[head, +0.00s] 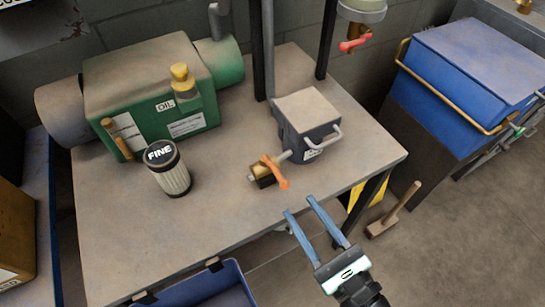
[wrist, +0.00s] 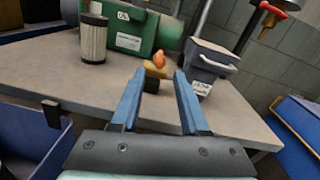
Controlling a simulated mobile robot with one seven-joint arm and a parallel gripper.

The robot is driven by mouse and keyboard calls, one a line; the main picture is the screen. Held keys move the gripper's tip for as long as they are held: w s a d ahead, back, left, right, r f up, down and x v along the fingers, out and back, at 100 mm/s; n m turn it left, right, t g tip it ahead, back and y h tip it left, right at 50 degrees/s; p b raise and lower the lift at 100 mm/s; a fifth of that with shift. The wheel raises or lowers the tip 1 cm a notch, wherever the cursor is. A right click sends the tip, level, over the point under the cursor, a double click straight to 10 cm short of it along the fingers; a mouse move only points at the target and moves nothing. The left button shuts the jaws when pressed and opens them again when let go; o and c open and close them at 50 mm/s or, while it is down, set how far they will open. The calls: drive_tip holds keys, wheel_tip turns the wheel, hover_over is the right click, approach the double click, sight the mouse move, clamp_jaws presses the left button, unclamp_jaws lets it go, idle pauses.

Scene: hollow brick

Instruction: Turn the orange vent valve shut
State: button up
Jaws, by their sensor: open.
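The orange vent valve (head: 275,172) has an orange lever handle on a brass body, joined by a short pipe to a dark grey box (head: 308,128) on the table. In the wrist view the valve handle (wrist: 159,60) shows above and between my fingertips, farther off. My gripper (head: 299,207) has two blue fingers, spread apart with nothing between them. It is in front of the table's front edge, short of the valve and not touching it.
On the table (head: 225,205) stand a FINE canister (head: 168,170) and a green OIL machine (head: 150,90). A red-handled valve (head: 353,44) hangs behind. A blue bin (head: 205,288) is at the front, a blue cart (head: 460,75) at right, and a mallet (head: 393,212) on the floor.

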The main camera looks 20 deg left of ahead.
sight(266, 157)
drive_tip(key=x, duration=1.2)
drive_tip(key=shift+d, duration=0.1)
clamp_jaws()
idle(1.0)
